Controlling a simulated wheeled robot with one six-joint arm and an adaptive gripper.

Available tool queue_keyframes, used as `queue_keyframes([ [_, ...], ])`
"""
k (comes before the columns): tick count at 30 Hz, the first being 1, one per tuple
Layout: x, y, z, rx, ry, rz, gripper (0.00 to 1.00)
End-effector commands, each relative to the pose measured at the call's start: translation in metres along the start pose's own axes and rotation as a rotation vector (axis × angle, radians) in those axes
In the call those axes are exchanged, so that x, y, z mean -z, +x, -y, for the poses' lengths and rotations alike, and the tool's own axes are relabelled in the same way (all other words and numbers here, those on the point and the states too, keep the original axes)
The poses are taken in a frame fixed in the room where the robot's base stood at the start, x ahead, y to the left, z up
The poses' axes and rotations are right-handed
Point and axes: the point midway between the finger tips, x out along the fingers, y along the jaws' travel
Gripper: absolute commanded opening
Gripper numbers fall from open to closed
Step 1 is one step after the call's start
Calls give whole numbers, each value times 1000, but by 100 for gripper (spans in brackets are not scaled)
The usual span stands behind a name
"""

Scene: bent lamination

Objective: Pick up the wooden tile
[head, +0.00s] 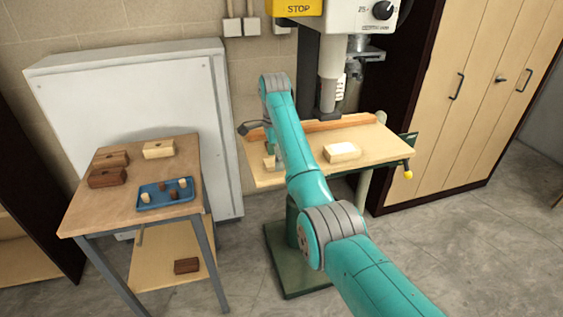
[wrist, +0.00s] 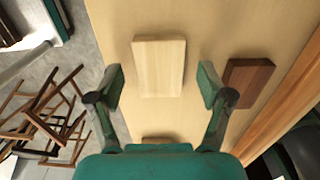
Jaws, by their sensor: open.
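A pale wooden tile (wrist: 159,66) lies flat on the light wooden table in the wrist view. A dark brown block (wrist: 248,82) lies to its right. The edge of another brown piece (wrist: 157,140) shows at the bottom, mostly hidden by my gripper's body. My gripper (wrist: 160,86) is open and empty, with one finger on each side of the pale tile in the picture; I cannot tell its height above it. In the head view my arm covers much of the gripper. A pale block (head: 341,152) sits on the drill press table (head: 375,150), right of my arm.
A wooden fence (head: 345,122) runs along the back of the drill press table, under the drill. A side table (head: 95,200) at left holds several blocks and a blue tray (head: 165,195) with small pieces. Wooden chairs (wrist: 55,115) stand on the floor in the wrist view.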

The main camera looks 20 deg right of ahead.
Motion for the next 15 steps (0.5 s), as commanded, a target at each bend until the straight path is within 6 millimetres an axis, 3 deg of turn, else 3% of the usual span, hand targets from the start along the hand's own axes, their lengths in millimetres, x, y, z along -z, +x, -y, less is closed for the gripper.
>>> queue_keyframes([
  [8,-2,3,-1,0,1,0,79],
  [11,-2,3,-1,0,1,0,59],
  [15,-2,3,-1,0,1,0,24],
])
